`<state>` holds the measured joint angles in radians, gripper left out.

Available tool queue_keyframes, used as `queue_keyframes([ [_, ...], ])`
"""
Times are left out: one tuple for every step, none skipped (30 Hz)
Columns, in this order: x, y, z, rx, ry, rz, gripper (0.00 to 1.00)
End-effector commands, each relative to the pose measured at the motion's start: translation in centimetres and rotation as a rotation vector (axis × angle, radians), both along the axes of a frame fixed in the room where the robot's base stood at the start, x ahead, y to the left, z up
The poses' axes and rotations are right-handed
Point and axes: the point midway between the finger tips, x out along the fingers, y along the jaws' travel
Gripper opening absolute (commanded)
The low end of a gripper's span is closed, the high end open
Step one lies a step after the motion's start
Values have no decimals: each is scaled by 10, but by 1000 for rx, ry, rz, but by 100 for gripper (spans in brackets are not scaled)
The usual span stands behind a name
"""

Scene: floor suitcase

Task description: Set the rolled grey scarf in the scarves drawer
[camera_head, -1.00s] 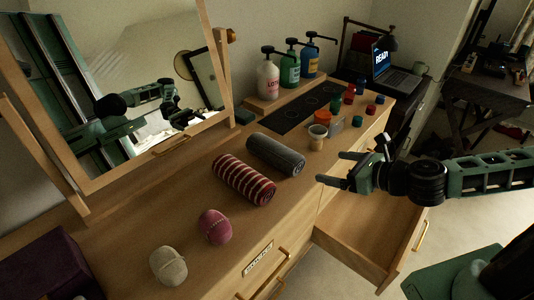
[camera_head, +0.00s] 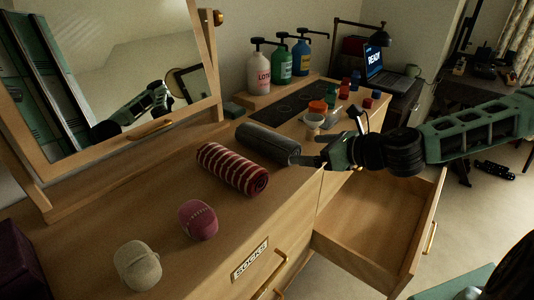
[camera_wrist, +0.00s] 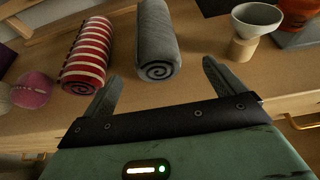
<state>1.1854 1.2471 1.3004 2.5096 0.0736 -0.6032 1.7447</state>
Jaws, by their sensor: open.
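The rolled grey scarf (camera_head: 267,142) lies on the dresser top behind a red and white striped roll (camera_head: 232,168). In the wrist view the grey scarf (camera_wrist: 156,40) lies ahead, its spiral end facing me, roughly between my fingertips. My gripper (camera_head: 310,150) is open and empty at the near end of the grey scarf, and its fingers (camera_wrist: 160,85) show apart in the wrist view. An open, empty drawer (camera_head: 365,220) juts out below and right of the gripper; its label is not visible. A closed drawer nearer the front bears a label (camera_head: 250,259) that seems to read "SOCKS".
Pink (camera_head: 198,220) and beige (camera_head: 137,265) rolled bundles sit on the near dresser top. A small cup (camera_head: 313,124), jars and pump bottles (camera_head: 281,64) stand farther back. A mirror (camera_head: 110,80) stands at the left.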

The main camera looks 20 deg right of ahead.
Motion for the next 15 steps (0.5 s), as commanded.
queue_keyframes([
  [8,8,-4,2,1,6,95],
  [12,11,-5,2,1,6,95],
  [16,15,-8,2,1,6,95],
  [20,17,-9,2,2,4,95],
  [23,18,-11,1,2,3,95],
  [26,21,-12,1,2,3,95],
  [28,22,-13,2,3,2,95],
  [30,23,-14,2,2,1,95],
  [31,24,-15,1,2,1,95],
  [32,25,-15,1,2,2,95],
  [33,25,-16,1,2,2,95],
  [34,27,-16,1,2,2,95],
  [36,29,-17,1,2,2,95],
  [38,32,-18,0,1,3,95],
  [42,36,-20,1,2,4,95],
])
